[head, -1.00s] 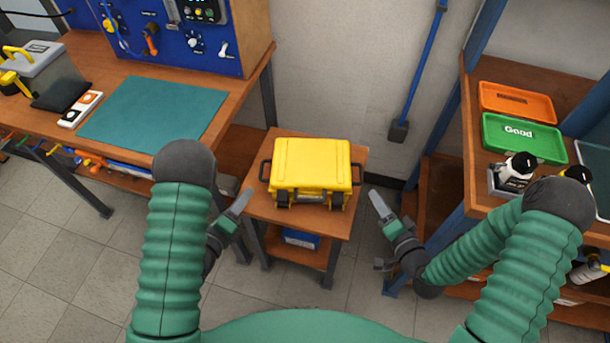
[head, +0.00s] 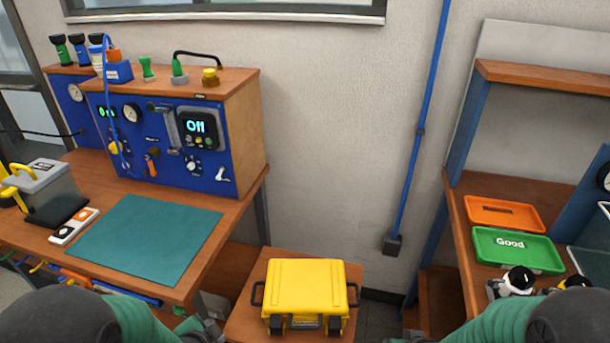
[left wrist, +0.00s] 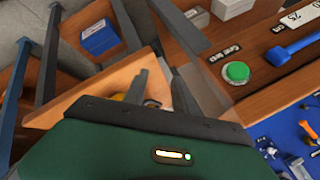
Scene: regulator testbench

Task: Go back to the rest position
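In the head view my two arms show only at the bottom edge: my left arm at the lower left and my right arm at the lower right. Most of my left gripper is cut off there. In the left wrist view my left gripper (left wrist: 160,90) has its two grey fingers apart, with nothing seen between them. The yellow case (head: 305,287) sits closed on a small wooden stand (head: 245,325), apart from both arms.
A workbench with a teal mat (head: 147,238) and a blue test panel (head: 160,140) reading "Off" is at left. A shelf at right holds an orange tray (head: 505,213) and a green "Good" tray (head: 517,250). A blue box (left wrist: 98,38) shows in the left wrist view.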

